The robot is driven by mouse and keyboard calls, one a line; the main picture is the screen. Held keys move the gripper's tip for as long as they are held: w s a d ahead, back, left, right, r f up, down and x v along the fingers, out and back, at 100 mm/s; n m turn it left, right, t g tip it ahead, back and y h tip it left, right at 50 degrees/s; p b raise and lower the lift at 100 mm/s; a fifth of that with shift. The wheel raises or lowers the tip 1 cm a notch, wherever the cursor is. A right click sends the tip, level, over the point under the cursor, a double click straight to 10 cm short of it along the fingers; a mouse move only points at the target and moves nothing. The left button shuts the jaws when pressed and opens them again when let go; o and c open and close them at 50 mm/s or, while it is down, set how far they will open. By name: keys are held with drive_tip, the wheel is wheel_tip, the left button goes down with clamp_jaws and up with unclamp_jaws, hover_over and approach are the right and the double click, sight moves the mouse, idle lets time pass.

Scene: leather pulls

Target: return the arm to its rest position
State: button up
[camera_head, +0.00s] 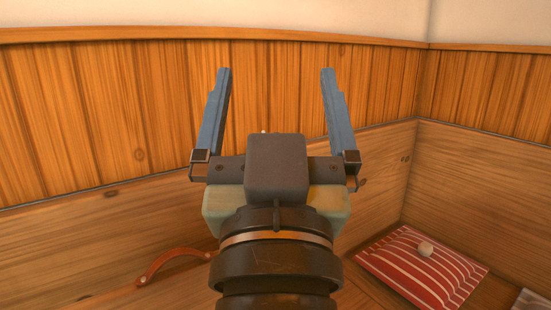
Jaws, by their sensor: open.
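My gripper (276,85) is in the middle of the head view, pointing up and away. Its two blue fingers are wide apart, with nothing between them but the wooden wall behind. My wrist and forearm fill the lower middle and hide what lies behind them.
A wood-panelled wall (100,110) runs behind my gripper and meets another at a corner on the right. A brown leather pull (172,258) shows at lower left, its right end meeting my arm in the picture. A red-and-white striped cushion (395,266) with a small pale round thing (425,249) on it lies at lower right.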

drive_tip(key=s+r+t, duration=0.3)
drive_tip(key=s+r, duration=0.3)
wheel_tip(320, 180, up, 36)
drive_tip(key=p, duration=3.7)
drive_tip(key=shift+w, duration=0.2)
